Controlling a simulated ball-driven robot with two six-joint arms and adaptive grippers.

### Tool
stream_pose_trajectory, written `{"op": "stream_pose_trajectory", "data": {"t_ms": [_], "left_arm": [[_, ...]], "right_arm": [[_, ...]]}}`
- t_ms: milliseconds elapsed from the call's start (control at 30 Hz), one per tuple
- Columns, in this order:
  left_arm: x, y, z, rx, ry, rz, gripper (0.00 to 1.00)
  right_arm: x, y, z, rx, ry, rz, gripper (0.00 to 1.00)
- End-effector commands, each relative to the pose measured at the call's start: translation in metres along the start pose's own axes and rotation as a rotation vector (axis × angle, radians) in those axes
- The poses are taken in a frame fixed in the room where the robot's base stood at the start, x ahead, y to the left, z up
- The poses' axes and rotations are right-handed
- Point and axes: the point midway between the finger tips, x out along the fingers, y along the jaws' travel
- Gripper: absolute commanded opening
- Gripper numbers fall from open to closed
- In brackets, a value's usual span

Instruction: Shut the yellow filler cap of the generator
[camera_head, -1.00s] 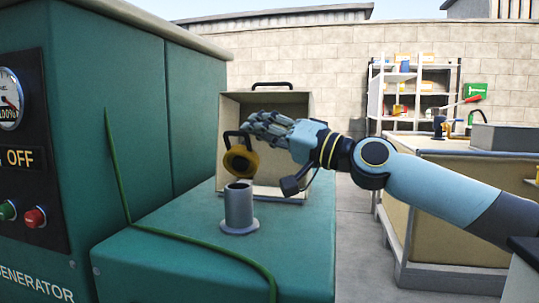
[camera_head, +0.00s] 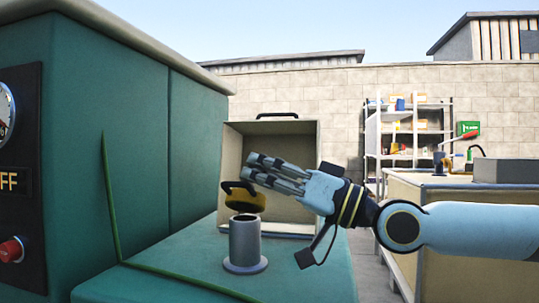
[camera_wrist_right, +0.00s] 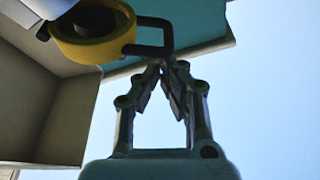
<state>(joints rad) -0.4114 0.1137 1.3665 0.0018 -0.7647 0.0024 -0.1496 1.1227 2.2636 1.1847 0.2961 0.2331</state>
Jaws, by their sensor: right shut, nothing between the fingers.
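The yellow filler cap (camera_head: 246,199) with its black loop handle is tilted just above and behind the mouth of the grey filler neck (camera_head: 245,243), not flat on it. The neck stands on the green generator (camera_head: 145,150). My right gripper (camera_head: 252,170) is shut and empty, its fingers above the cap's handle. In the right wrist view the shut fingertips (camera_wrist_right: 172,66) are beside the black handle of the yellow cap (camera_wrist_right: 95,42); whether they touch cannot be told. My left gripper is not in view.
An open beige box (camera_head: 300,165) with a black handle stands behind the neck. A green cable (camera_head: 113,210) runs down the generator and across its lower top. A workbench (camera_head: 425,200) and shelves (camera_head: 408,135) are at the right.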

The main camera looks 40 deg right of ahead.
Motion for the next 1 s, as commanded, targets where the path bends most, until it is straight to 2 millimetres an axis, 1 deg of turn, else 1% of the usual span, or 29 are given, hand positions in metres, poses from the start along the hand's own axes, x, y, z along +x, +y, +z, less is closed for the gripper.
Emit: {"op": "stream_pose_trajectory", "data": {"t_ms": [33, 133, 300, 500, 733, 1000], "left_arm": [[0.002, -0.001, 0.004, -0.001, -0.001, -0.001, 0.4], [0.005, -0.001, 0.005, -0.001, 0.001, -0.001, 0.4], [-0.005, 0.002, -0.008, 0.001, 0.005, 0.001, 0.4], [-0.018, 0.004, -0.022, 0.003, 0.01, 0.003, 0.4], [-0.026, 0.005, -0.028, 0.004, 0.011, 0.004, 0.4], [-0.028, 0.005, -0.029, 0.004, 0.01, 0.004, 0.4]], "right_arm": [[-0.005, -0.006, 0.001, -0.018, -0.005, -0.011, 0.0], [-0.01, -0.011, 0.007, -0.061, -0.002, -0.033, 0.0], [-0.014, -0.013, 0.018, -0.142, -0.001, -0.062, 0.0], [-0.017, -0.015, 0.026, -0.224, 0.0, -0.091, 0.0], [-0.018, -0.017, 0.029, -0.265, 0.001, -0.106, 0.0], [-0.018, -0.017, 0.029, -0.271, 0.001, -0.108, 0.0]]}}
